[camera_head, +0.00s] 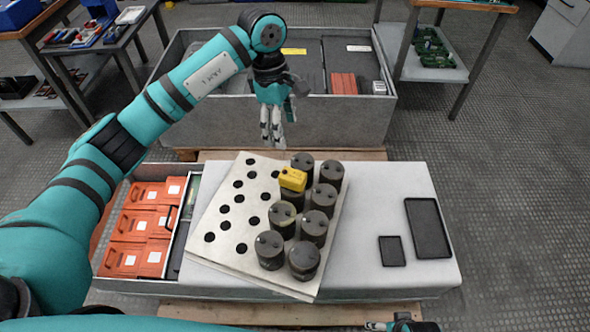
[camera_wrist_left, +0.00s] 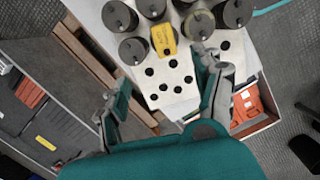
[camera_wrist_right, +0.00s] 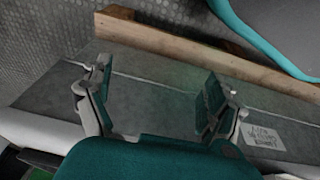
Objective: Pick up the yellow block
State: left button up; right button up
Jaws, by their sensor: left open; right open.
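The yellow block (camera_head: 293,179) lies among dark grey cylinders on a white plate with round holes (camera_head: 237,205). In the left wrist view the yellow block (camera_wrist_left: 164,39) shows beyond the fingertips, between cylinders. My left gripper (camera_head: 272,135) is open and empty, beyond the plate's far edge and apart from the block. Its two fingers also show spread in the left wrist view (camera_wrist_left: 160,95). My right gripper (camera_head: 400,326) shows only partly at the bottom edge of the head view. In the right wrist view it is open and empty (camera_wrist_right: 160,95), over a grey side surface.
Several dark cylinders (camera_head: 314,228) stand close around the block. Orange cases (camera_head: 137,225) fill the bench's left compartment. Two black trays (camera_head: 428,229) lie on the right of the bench top. A grey bin (camera_head: 220,113) stands behind, with wooden beams between.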

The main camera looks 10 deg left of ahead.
pick_arm(q)
send_over(293, 175)
jog(key=f, duration=0.6)
jog(key=w+a+f+b, duration=0.1)
jog(key=f, duration=0.6)
jog(key=s+f, duration=0.1)
jog(key=f, duration=0.1)
jog(key=shift+d+f, duration=0.2)
jog(key=shift+d, duration=0.2)
jog(key=shift+f, duration=0.25)
pick_arm(e)
jog(key=r, duration=0.5)
jog(key=shift+w+r, duration=0.4)
pick_arm(q)
jog(key=shift+c, duration=0.2)
grip_shut()
pick_arm(e)
jog(key=shift+s+f, duration=0.1)
jog(key=shift+f, duration=0.1)
pick_arm(q)
jog(key=shift+r, duration=0.15)
